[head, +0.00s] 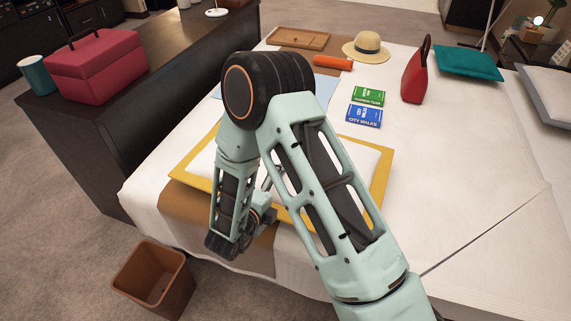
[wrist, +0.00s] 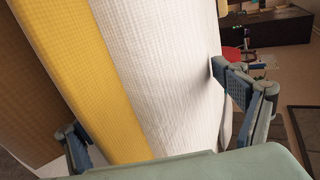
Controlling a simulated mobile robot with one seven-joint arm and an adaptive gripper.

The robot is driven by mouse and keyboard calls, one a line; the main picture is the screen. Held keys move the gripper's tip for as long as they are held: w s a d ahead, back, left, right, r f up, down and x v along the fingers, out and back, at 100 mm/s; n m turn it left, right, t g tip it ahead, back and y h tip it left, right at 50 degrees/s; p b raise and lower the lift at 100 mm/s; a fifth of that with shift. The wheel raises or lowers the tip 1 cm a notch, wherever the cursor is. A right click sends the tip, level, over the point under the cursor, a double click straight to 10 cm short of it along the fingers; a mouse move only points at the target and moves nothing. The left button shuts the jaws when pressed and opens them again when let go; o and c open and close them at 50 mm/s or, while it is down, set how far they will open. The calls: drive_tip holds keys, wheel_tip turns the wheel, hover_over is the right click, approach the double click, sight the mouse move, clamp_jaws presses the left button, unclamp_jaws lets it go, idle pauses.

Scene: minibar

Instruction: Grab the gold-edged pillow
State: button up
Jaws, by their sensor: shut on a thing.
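The gold-edged pillow (head: 378,184), white with a wide yellow border, is at the near end of the white bed, over a brown runner. My arm covers much of its middle in the head view. In the wrist view the pillow (wrist: 165,65) fills the space between the two fingers of my gripper (wrist: 150,112), with its yellow border and white cloth both showing. My gripper is shut on the pillow, one finger on each side. My arm mostly hides the fingers in the head view. I cannot tell whether the pillow is clear of the bed.
Blue (head: 364,116) and green (head: 369,96) booklets, an orange roll (head: 333,63), a straw hat (head: 366,47), a red bag (head: 416,75) and a teal cushion (head: 468,64) lie beyond. A brown bin (head: 153,279) stands on the floor at the near left.

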drive_tip(key=shift+w+r, duration=0.1)
drive_tip(key=shift+r, duration=0.15)
